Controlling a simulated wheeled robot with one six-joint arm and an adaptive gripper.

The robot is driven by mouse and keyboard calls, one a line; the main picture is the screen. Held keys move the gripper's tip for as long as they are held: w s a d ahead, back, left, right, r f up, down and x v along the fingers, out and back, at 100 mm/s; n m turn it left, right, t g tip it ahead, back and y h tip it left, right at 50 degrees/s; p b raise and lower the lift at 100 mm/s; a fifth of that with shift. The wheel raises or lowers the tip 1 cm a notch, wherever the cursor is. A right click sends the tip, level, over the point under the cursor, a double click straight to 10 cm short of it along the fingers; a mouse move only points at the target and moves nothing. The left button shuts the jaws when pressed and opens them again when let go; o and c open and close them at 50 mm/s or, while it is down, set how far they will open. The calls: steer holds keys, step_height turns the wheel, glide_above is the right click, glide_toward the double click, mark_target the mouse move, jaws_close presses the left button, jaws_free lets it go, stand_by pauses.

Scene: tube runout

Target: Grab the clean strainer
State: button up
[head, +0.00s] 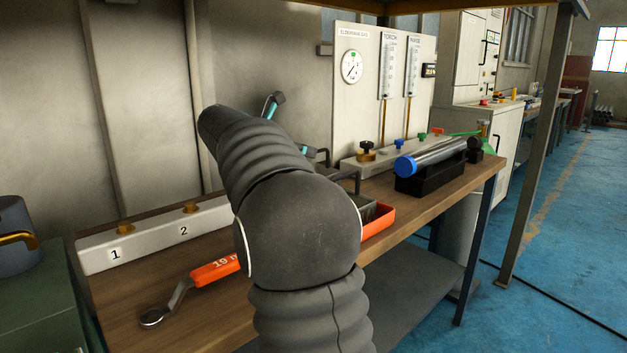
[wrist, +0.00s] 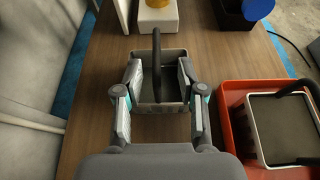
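A grey strainer basket (wrist: 171,91) with a tall black handle stands on the wooden bench in the wrist view. My gripper (wrist: 160,80) is open, with one finger on each side of this basket and its handle. I cannot tell whether the fingers touch it. A second strainer (wrist: 258,140), pale-walled with a dark grey inside and a black handle, sits in an orange tray (wrist: 227,98) to the right. No clear mark shows which strainer is clean. In the head view my arm hides most of the gripper and much of the strainers; the orange tray (head: 380,221) shows beside it.
A blue-capped tube (head: 432,155) lies on a black stand toward the bench's right end. A white block (head: 150,240) numbered 1 and 2 runs along the back left. An orange-handled wrench (head: 213,270) lies in front. A gauge panel (head: 358,95) stands behind.

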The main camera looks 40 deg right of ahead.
steer(key=shift+w+x, duration=0.2)
steer(key=shift+x, duration=2.6)
steer(key=shift+r, duration=0.1)
jaws_close()
